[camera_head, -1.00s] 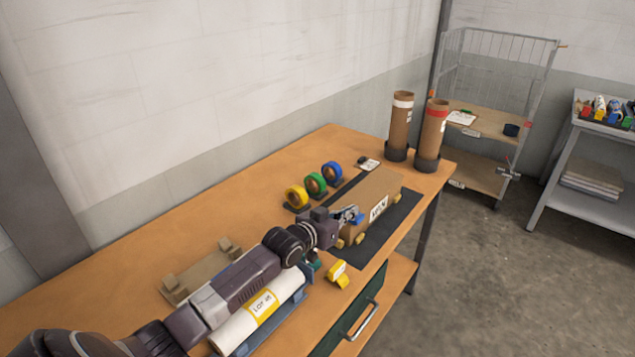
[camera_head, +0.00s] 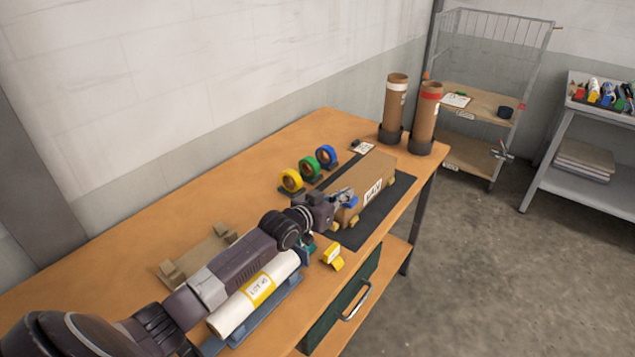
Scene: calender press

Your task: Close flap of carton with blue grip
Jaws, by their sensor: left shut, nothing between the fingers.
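The brown carton (camera_head: 370,178) stands on a dark mat (camera_head: 372,222) toward the far right part of the wooden workbench. It has a white label on its side and small yellow pieces at its lower corners. My left gripper (camera_head: 346,197) is at the carton's near end, shut, with nothing visible between its fingers. A small blue piece, seemingly the blue grip (camera_head: 353,201), shows right by the fingertips. The gripper and wrist hide much of the carton's near end, so the flap's position cannot be made out. My right gripper is not in view.
Yellow, green and blue tape rolls (camera_head: 308,168) stand behind the gripper. Two cardboard tubes (camera_head: 425,118) stand at the bench's far end. A white roll labelled LOT (camera_head: 240,309) lies below my arm, near a yellow tape dispenser (camera_head: 333,256). A wooden cradle (camera_head: 195,255) sits left.

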